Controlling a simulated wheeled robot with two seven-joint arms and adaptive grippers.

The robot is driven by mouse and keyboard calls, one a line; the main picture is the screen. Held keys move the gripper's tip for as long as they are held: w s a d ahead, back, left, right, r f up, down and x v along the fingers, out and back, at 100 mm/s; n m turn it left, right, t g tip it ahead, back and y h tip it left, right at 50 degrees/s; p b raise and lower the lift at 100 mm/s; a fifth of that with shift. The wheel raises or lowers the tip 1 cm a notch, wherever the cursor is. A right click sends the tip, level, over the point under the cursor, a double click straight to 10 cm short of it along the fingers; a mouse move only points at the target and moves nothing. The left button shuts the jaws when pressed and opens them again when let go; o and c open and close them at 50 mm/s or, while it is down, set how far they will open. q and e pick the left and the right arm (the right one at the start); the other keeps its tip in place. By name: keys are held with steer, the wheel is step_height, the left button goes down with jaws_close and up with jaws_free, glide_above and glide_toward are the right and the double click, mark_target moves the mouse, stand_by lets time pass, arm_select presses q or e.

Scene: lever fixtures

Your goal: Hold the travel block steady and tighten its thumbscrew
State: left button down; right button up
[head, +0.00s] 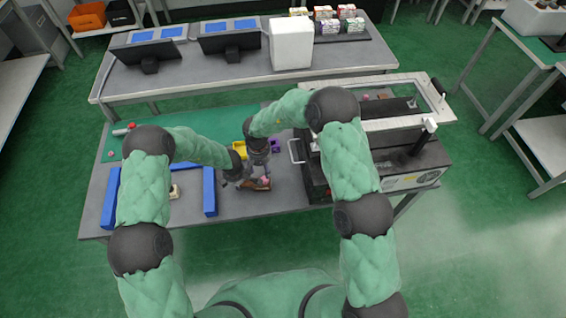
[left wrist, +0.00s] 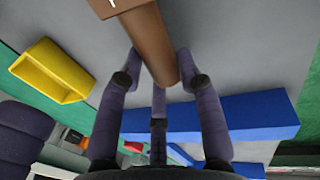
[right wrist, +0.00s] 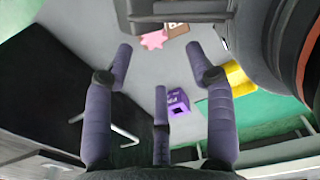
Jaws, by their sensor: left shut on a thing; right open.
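The brown travel block (head: 251,187) lies near the front of the table, partly hidden by my grippers in the head view. In the left wrist view its brown body (left wrist: 112,7) and a round brown bar (left wrist: 152,42) run in from the top. My left gripper (left wrist: 158,58) is shut on that bar. The pink star-shaped thumbscrew (right wrist: 153,40) shows in the right wrist view beside the brown block (right wrist: 177,29); it also shows in the head view (head: 265,181). My right gripper (right wrist: 158,50) is open and empty, with the thumbscrew beyond its fingertips.
A purple block (right wrist: 178,102) and a yellow bin (right wrist: 239,78) stand close by. Blue bars (head: 209,191) lie left of the block. A black machine with a metal handle (head: 296,151) stands to the right. Bare grey table (head: 233,204) lies in front.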

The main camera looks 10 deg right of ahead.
mark_target(263, 178)
step_height(263, 178, down, 6)
steer(key=shift+f, duration=0.2)
steer(key=shift+w+r+m, duration=0.1)
steer(key=shift+r+m, duration=0.35)
steer(key=shift+m, duration=0.55)
step_height(263, 178, up, 8)
steer(key=shift+d+f, duration=0.1)
steer(key=shift+d, duration=0.05)
steer(key=s+d+r+m+g, duration=0.2)
steer(key=s+d+r+m, duration=0.2)
steer(key=m, duration=1)
steer(key=d+r, duration=0.1)
steer(key=d, duration=0.2)
steer(key=shift+s+r+h, duration=0.25)
steer(key=shift+r+h, duration=0.15)
